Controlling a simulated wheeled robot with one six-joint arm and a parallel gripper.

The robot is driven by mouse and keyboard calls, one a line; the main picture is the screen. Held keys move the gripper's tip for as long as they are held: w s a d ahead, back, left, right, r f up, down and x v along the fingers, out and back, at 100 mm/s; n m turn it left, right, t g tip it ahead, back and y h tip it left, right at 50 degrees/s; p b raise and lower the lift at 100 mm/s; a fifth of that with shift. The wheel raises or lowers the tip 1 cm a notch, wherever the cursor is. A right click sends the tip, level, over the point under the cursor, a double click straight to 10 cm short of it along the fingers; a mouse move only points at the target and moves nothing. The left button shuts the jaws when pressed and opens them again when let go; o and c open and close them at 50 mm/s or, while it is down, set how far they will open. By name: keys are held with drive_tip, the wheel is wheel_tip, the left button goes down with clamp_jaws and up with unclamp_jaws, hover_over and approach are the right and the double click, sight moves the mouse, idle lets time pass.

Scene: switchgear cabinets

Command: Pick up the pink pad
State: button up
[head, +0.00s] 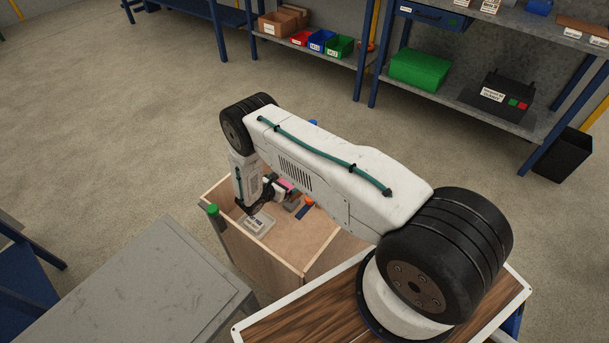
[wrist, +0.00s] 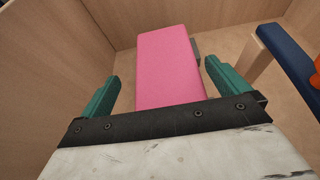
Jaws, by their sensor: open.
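The pink pad (wrist: 168,62) lies in the wooden box, in the middle of the wrist view, running away from my gripper. Its near end is hidden behind the gripper's dark bar. My gripper (wrist: 158,84) is open, with one green finger on each side of the pad and a gap to each. I cannot tell how far above the pad the fingers are. In the head view a small piece of the pink pad (head: 286,185) shows beside my gripper (head: 252,208), which reaches down into the box.
The wooden box (head: 262,262) has walls close around my gripper. A blue and orange item (wrist: 288,52) lies to the right of the pad. A clear labelled case (head: 258,224) and several small items lie in the box. A grey table (head: 150,290) stands at left.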

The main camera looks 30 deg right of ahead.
drive_tip(key=x, duration=0.3)
drive_tip(key=shift+s+d, duration=0.1)
drive_tip(key=shift+d, duration=0.35)
drive_tip(key=shift+a, duration=0.25)
drive_tip(key=shift+c, duration=1.2)
drive_tip(key=shift+a, duration=0.1)
drive_tip(key=c, duration=0.5)
drive_tip(key=shift+c, duration=1.3)
drive_tip(key=shift+d, duration=0.35)
